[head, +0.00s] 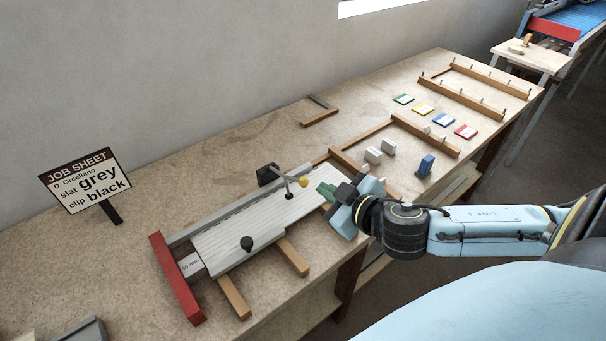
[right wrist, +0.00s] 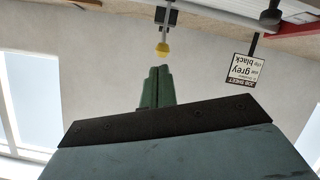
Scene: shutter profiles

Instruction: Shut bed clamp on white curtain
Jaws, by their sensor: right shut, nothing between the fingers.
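The white curtain (head: 235,236) of ribbed slats lies flat on the bed. The bed clamp (head: 268,175) is a black block at the curtain's back edge. Its metal arm reaches over the curtain and its lever ends in a yellow knob (head: 303,181). I cannot tell whether the clamp presses on the curtain. My right gripper (head: 326,191) is shut and empty, its green fingers just right of the yellow knob. In the right wrist view the shut green fingers (right wrist: 156,88) point toward the yellow knob (right wrist: 163,48), with a gap apparent. My left gripper is out of view.
A red end bar (head: 177,277) closes the bed's left end; a black knob (head: 247,244) stands on the curtain's front. A job sheet (head: 85,180) reads slat grey, clip black. White blocks (head: 373,155), a blue block (head: 425,165) and coloured cards (head: 443,120) lie to the right.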

